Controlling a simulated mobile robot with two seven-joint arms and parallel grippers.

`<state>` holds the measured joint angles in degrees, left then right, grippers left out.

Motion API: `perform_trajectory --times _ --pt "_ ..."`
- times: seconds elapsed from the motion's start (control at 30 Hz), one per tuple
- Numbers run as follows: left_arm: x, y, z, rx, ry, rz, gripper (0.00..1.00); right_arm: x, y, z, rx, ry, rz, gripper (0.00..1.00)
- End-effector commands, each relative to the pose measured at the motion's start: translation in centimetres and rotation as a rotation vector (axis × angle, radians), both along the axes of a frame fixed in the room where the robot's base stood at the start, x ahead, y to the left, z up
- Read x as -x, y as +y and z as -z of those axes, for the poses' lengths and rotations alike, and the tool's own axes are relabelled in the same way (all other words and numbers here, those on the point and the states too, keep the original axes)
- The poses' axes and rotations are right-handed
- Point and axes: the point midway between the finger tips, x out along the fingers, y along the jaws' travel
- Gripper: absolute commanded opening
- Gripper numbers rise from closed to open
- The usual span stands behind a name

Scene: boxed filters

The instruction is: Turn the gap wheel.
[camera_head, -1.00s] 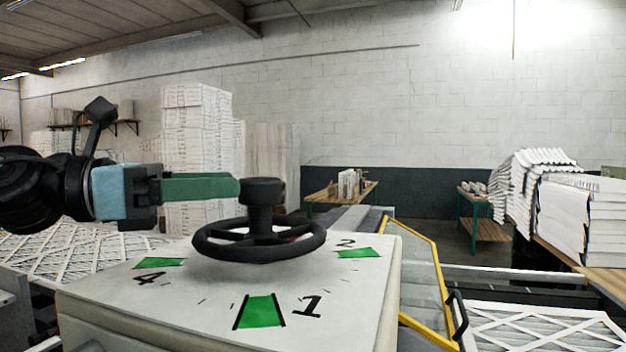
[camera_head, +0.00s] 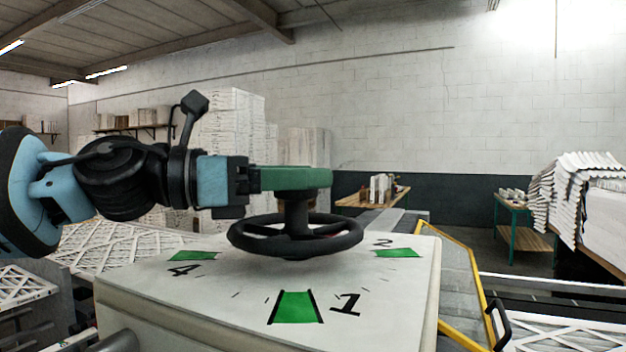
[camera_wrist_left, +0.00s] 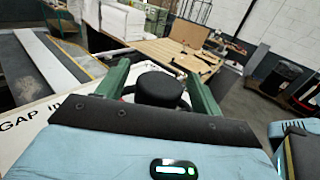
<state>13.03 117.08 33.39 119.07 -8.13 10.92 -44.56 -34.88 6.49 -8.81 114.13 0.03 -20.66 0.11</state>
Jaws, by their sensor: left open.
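The gap wheel (camera_head: 296,238) is a black spoked handwheel lying flat above a white panel (camera_head: 215,285) with green marks and the numbers 1, 2 and 4. A black post rises from its middle. My left gripper (camera_head: 318,179) comes in level from the left, its green fingers above the rim and in front of the post's top. In the left wrist view the post's round black knob (camera_wrist_left: 158,89) lies between the two spread fingers (camera_wrist_left: 155,72). A gap shows beside the knob; contact cannot be told. My right gripper is not seen.
A yellow-edged guard (camera_head: 462,275) stands right of the panel. Pleated white filters (camera_head: 130,243) lie at the left. Stacked white boxes (camera_head: 230,120) and a wooden table (camera_head: 350,199) stand behind.

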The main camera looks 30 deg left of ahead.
Motion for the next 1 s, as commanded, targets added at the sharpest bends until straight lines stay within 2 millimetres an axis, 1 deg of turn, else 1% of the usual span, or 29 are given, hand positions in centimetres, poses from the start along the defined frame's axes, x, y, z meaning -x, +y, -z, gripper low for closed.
perform_trajectory --times 0.03,0.2,0.57,0.67,1.0 --pt "-0.37 -0.39 0.11 -0.002 0.003 0.0 0.66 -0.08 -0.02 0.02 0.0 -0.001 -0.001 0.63" --pt "-0.94 -1.15 0.04 -0.001 0.0 0.001 0.66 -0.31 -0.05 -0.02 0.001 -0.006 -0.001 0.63" --pt "-1.09 -1.35 -0.06 0.0 -0.001 0.001 0.66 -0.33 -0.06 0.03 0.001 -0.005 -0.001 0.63" --pt "-1.08 -1.34 -0.06 0.0 -0.001 0.001 0.55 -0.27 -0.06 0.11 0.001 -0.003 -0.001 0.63" --pt "-1.07 -1.34 -0.04 0.0 -0.001 0.001 0.1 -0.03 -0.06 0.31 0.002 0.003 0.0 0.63"
